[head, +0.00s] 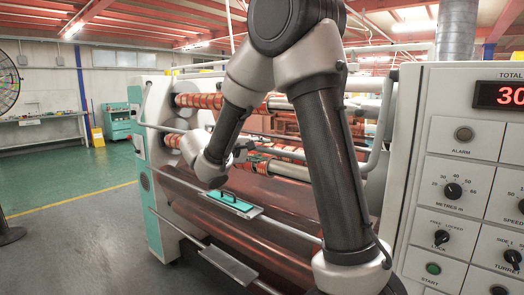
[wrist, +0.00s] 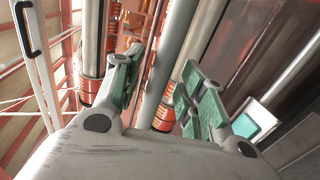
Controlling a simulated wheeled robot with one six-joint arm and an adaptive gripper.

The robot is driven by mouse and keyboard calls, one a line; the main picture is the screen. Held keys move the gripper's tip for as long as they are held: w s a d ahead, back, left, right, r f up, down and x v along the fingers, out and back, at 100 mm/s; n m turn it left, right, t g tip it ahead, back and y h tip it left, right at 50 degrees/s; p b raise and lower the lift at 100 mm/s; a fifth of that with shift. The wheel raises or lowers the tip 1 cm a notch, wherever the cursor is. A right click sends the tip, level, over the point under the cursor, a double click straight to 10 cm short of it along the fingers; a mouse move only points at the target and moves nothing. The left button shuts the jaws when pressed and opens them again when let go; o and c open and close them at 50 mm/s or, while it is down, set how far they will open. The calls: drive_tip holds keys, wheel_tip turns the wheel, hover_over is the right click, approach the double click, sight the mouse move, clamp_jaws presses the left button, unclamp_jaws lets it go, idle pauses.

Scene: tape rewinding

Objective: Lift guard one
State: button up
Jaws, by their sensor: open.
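A grey tubular guard bar (head: 372,162) runs across the front of the machine and bends upward at its right end; I take it to be guard one, though no label shows. My gripper (head: 243,150) is at the middle of this bar, partly hidden by my own arm. In the wrist view my gripper (wrist: 160,90) is open, with a green-padded finger on each side. A grey bar (wrist: 172,62) passes through the gap between the fingers. I cannot tell whether either finger touches it.
Orange-banded rollers (head: 198,100) lie close behind the bar. A control panel (head: 460,165) stands at the right. A fan (head: 8,85) is at far left; green floor (head: 60,180) there is clear.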

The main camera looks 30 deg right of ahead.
drive_tip(key=shift+x, duration=0.9)
clamp_jaws()
